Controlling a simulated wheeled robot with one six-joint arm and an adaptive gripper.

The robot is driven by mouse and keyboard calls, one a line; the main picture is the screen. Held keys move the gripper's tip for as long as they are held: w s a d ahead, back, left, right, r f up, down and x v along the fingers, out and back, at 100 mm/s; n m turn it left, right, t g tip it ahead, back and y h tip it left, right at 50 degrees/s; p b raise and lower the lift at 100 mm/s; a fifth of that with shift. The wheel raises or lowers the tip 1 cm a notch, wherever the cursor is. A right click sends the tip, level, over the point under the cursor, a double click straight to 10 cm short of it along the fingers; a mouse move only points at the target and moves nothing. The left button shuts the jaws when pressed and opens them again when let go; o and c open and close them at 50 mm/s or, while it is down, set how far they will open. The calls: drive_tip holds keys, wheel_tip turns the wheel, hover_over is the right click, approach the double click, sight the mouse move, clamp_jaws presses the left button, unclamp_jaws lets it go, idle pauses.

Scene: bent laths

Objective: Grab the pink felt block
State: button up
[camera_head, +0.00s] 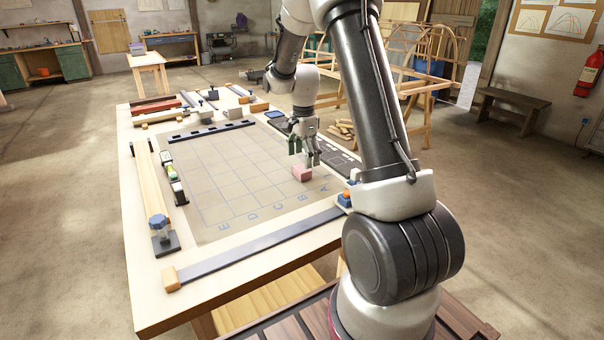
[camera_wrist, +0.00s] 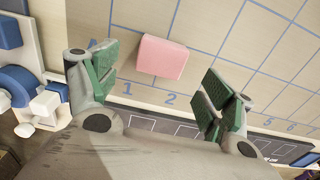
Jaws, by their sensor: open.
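The pink felt block (camera_head: 302,174) lies on the gridded board (camera_head: 225,190) on the workbench, near the letters at the board's right side. In the wrist view the pink felt block (camera_wrist: 162,57) sits by the numbers 1 and 2, whole and unobstructed. My gripper (camera_head: 305,155) is above the board, just behind and above the block in the head view. In the wrist view my gripper (camera_wrist: 155,85) shows its two green-padded fingers spread apart, with the block ahead of and between them. Nothing is held. The height gap to the block is hard to judge.
A wooden lath (camera_head: 152,180) with a blue-knobbed clamp (camera_head: 161,230) lies along the left. A dark bar (camera_head: 255,245) runs along the front edge. Several small blocks and tools stand at the back. Most of the grid is clear.

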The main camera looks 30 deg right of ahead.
sight(302, 168)
drive_tip(key=f, duration=0.5)
drive_tip(key=shift+a, duration=0.3)
drive_tip(key=shift+r, duration=0.1)
drive_tip(key=c, duration=0.9)
